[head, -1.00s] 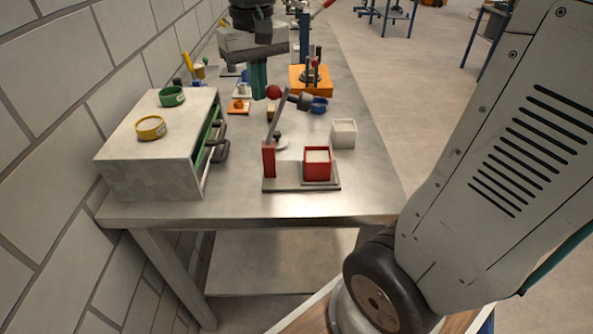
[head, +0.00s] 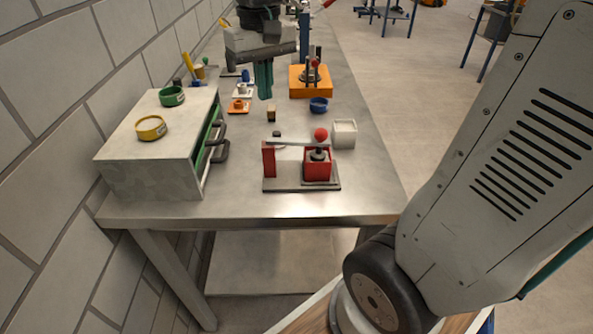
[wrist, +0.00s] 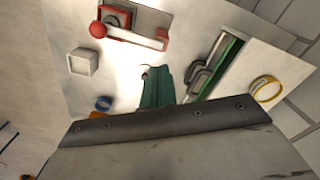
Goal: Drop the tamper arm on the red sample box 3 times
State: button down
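The tamper arm (head: 292,142) lies down level, running from its red post (head: 268,160) to the red sample box (head: 317,172). Its dark tamper head (head: 318,155) rests at the box's open top, and the red ball knob (head: 320,134) is above it. The box and post share a grey base plate (head: 300,186). The wrist view also shows the knob (wrist: 97,29), arm (wrist: 148,38) and box (wrist: 117,17). My gripper (head: 264,92) is behind the tamper, above the table and apart from it. Its green fingers (wrist: 157,88) look closed together and empty.
A white box (head: 344,134) stands right behind the red box. A blue bowl (head: 318,104), an orange fixture (head: 310,88) and small parts lie farther back. A grey drawer cabinet (head: 150,180) with green (head: 171,96) and yellow (head: 150,128) rings stands left, against the wall.

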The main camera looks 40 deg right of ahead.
notch_tip(320, 180, up, 8)
dwell(0.8)
dwell(0.4)
jog(key=s+a+f, duration=0.1)
jog(key=s+f, duration=0.5)
jog(key=s, duration=0.3)
jog(key=s+a+f+n+t, duration=0.1)
jog(key=s+f, duration=0.4)
jog(key=s, duration=0.4)
jog(key=shift+f, duration=0.4)
jog(key=c, duration=2.1)
grip_release()
jog(key=shift+s+a, duration=0.1)
jog(key=shift+c, duration=0.2)
